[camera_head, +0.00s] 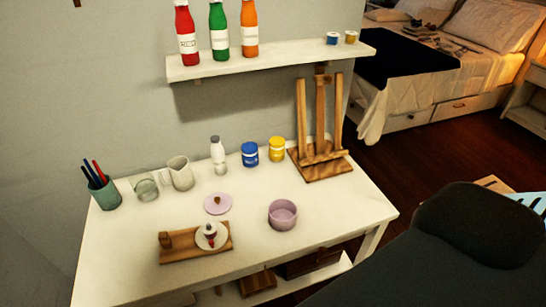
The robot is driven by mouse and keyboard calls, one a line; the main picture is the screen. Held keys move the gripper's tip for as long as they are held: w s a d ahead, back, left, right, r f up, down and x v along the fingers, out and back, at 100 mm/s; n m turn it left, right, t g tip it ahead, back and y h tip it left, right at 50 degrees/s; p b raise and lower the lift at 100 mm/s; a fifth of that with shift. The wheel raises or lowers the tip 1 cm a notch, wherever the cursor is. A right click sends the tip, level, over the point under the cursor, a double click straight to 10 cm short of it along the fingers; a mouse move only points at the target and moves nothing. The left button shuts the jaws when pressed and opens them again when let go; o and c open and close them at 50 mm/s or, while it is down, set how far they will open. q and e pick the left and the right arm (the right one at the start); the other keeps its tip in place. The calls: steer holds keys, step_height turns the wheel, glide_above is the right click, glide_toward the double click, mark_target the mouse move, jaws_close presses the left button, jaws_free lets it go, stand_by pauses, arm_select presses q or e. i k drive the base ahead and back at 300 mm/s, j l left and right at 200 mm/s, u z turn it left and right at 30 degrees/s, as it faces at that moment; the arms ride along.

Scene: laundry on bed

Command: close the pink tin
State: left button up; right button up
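The pink tin (283,222) stands upright on the white table, right of the middle. Its top is open and its inside looks empty. Neither of my grippers is in view.
A wooden board (176,255) with a small white plate (219,241) lies at the front left. A pen cup (105,195), glass jar (146,189), pitcher (182,174), bottle (218,157), blue jar (250,155), yellow jar (277,150) and wooden easel (320,168) line the back.

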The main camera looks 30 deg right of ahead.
mark_target(282, 213)
steer(key=l+z, duration=0.1)
steer(key=z, duration=0.35)
steer(key=k+l+z, duration=0.1)
steer(key=z, duration=0.35)
steer(key=l, duration=0.1)
